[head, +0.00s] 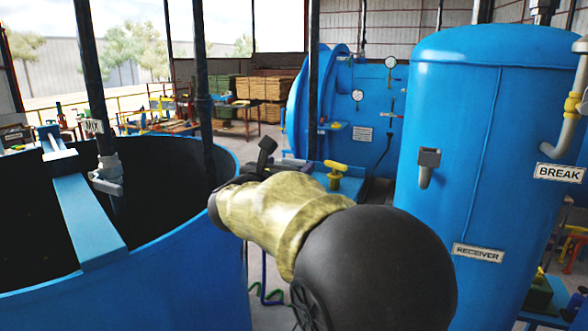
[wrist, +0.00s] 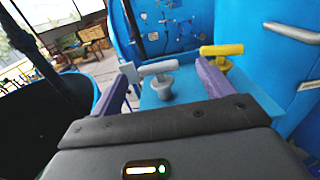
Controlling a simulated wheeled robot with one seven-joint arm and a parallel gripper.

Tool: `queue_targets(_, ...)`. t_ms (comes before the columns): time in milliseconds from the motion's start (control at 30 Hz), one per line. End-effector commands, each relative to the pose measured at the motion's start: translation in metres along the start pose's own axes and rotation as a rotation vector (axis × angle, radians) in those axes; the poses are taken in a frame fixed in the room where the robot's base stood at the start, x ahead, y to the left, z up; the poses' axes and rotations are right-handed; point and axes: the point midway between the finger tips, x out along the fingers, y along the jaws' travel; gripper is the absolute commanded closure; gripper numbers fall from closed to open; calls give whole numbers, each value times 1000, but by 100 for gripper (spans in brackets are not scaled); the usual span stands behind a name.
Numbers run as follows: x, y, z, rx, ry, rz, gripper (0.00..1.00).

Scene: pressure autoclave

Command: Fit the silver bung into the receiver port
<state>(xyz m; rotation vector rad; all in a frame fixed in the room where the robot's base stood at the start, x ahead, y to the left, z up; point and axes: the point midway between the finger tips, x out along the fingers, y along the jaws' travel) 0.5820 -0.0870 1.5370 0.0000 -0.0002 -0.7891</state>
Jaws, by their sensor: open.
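The silver bung (wrist: 160,88), a grey T-handled plug with a tapered body, stands upright on a blue shelf (wrist: 185,98) in the wrist view. My gripper (wrist: 166,68) is open, with its two purple fingers apart on either side of the bung. I cannot tell whether either finger touches it. In the head view my arm hides the silver bung. The blue receiver tank (head: 475,130) stands at the right, with a "RECEIVER" label. A grey fitting (head: 428,166) sticks out of its side; I cannot tell whether this is the port.
A yellow T-handled bung (head: 335,174) stands on the shelf, right of the silver one; it also shows in the wrist view (wrist: 222,52). A large open blue tank (head: 190,260) is at left. A blue autoclave with gauges (head: 355,110) stands behind.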

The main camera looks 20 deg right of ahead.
Motion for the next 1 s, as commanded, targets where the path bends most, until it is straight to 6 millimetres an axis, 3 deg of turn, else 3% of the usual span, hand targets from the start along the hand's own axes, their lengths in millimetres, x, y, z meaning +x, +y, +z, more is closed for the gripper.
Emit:
queue_targets(233,6,1,1,-3,0,-1,20)
queue_targets(600,50,4,-2,-2,0,-1,20)
queue_targets(1000,52,4,-4,0,0,0,20)
